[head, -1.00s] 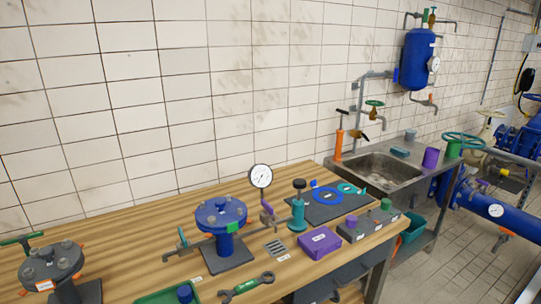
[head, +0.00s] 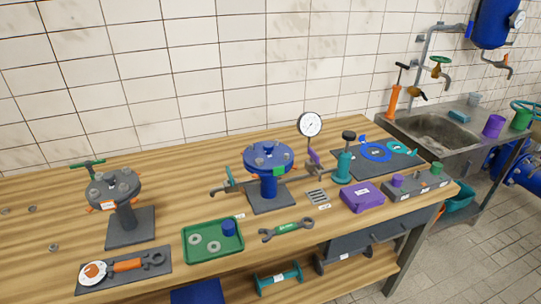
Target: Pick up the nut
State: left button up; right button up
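Several small grey pieces that look like nuts lie loose on the wooden bench at the far left of the head view. One nut-like piece (head: 53,247) lies nearest, left of the grey flange stand. Two more small pieces lie farther back by the left picture edge, one of them a grey piece (head: 32,208). They are too small to tell apart with certainty. Neither of my grippers is in view.
A grey flange stand (head: 128,222) with a green-handled valve stands near these pieces. A dark mat (head: 97,283) with an orange-handled tool lies in front. A green tray (head: 190,258) holds two rings and a blue cylinder. A wrench (head: 288,230) and blue flange stand (head: 270,188) are farther right.

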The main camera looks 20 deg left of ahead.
aim_at(56, 247)
jog(key=u, duration=2.1)
